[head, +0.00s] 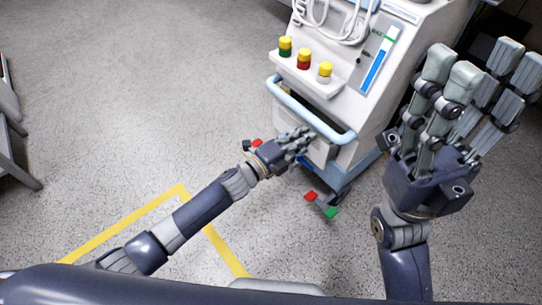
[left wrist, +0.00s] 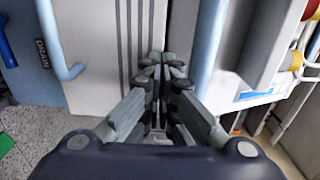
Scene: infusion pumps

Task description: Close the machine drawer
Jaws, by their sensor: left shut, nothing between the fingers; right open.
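The machine (head: 345,110) is a white cart with a pale blue handle bar (head: 308,112) across its front. My left gripper (head: 305,138) is shut and empty, just below the handle bar at the lower front of the machine. It hides part of a pale front piece (head: 322,152), which may be the drawer; how far it stands out is unclear. In the left wrist view the closed fingers (left wrist: 160,62) point at a pale ribbed panel (left wrist: 115,40). Contact cannot be told. My right gripper (head: 485,80) is open and empty, to the right of the machine.
Yellow, green and red capped knobs (head: 304,60) sit on a ledge above the handle bar, with white hoses (head: 335,20) higher up. Red and green caster pedals (head: 322,204) stick out at the base. Grey floor (head: 130,110) to the left is clear, with yellow tape (head: 130,220) nearer me.

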